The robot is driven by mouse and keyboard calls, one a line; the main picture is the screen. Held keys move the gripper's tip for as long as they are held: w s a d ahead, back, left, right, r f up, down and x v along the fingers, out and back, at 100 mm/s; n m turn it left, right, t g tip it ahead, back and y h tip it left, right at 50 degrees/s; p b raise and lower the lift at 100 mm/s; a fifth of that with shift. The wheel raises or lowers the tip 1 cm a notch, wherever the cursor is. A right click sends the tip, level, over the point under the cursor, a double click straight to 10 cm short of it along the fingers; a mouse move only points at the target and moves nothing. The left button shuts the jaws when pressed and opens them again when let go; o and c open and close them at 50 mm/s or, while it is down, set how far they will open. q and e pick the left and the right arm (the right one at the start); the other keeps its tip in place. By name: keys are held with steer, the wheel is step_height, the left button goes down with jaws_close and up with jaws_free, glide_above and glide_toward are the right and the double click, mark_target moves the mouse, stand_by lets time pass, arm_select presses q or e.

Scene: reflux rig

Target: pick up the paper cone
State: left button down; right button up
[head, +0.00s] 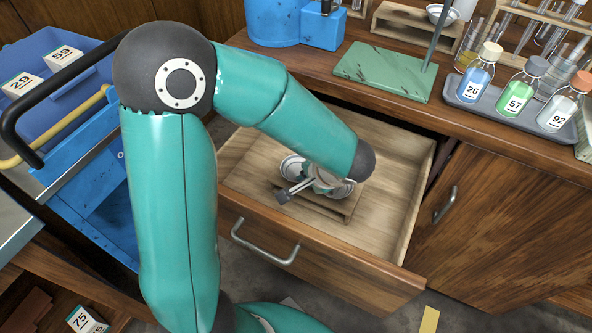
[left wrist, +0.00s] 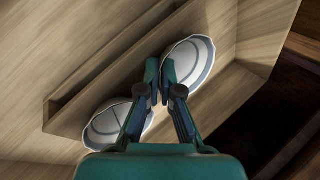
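Two round white pieces with grey-blue bands sit in a wooden rack (head: 338,213) inside the open drawer (head: 395,160). In the left wrist view one piece (left wrist: 190,62) is at upper right and the other (left wrist: 104,126), with a line across it, at lower left. I cannot tell which is the paper cone. My left gripper (left wrist: 159,72) reaches down between them, its fingertips close together. The right finger overlaps the left rim of the upper-right piece. Whether that rim is pinched is unclear. My right gripper is not in view.
A tray (head: 553,126) with several numbered bottles and a green stand base (head: 385,75) stand on the bench above the drawer. A blue bin (head: 95,190) is on the left. The drawer walls enclose the rack; its right side is bare.

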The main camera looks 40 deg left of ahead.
arm_select(q)
steer(key=shift+r, duration=0.15)
step_height(320, 180, up, 20)
steer(key=p, duration=0.5)
stand_by(0.4)
